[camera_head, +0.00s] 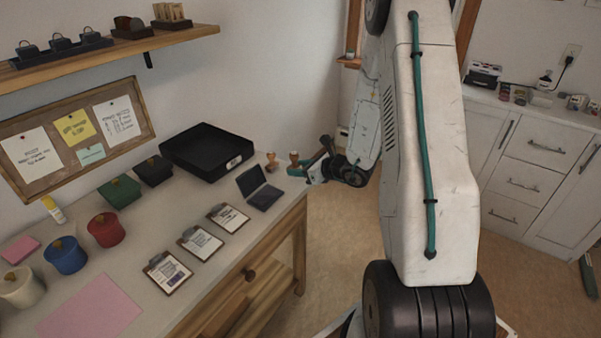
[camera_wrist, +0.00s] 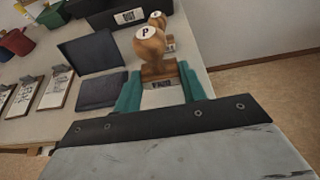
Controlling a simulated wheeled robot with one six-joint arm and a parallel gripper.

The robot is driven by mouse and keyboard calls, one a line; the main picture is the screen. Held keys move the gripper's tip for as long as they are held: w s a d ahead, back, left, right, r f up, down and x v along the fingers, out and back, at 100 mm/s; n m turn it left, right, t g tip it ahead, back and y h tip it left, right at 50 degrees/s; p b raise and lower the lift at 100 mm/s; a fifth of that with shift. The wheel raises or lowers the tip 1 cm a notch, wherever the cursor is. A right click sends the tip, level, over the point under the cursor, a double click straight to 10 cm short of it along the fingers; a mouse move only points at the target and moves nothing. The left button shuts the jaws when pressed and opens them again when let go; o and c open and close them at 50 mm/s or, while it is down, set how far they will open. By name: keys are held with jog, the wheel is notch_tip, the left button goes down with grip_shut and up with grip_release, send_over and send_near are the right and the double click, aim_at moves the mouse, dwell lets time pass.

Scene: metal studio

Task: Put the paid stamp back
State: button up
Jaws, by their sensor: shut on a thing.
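My gripper (camera_wrist: 160,82), with green fingers, is shut on the stamp's block. In the head view the stamp (camera_head: 294,158) is upright in my gripper (camera_head: 298,171) at the table's far right corner. I cannot tell whether its base touches the table. A second wooden stamp (camera_head: 272,160) stands just left of it. It also shows behind the held stamp in the wrist view (camera_wrist: 158,19).
An open dark ink pad (camera_head: 265,196) lies left of the stamps, near the front edge. A black tray (camera_head: 208,147) stands behind it. Several clipboards (camera_head: 228,217) line the front.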

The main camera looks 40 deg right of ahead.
aim_at(299, 181)
jog(key=f, duration=0.2)
jog(key=w+f, duration=0.1)
jog(key=shift+d+f, duration=0.1)
jog(key=shift+d, duration=0.15)
jog(key=shift+a+f, duration=0.1)
jog(key=shift+f, duration=0.15)
jog(key=shift+f, duration=0.1)
jog(key=o, duration=1)
jog(key=shift+c, duration=0.2)
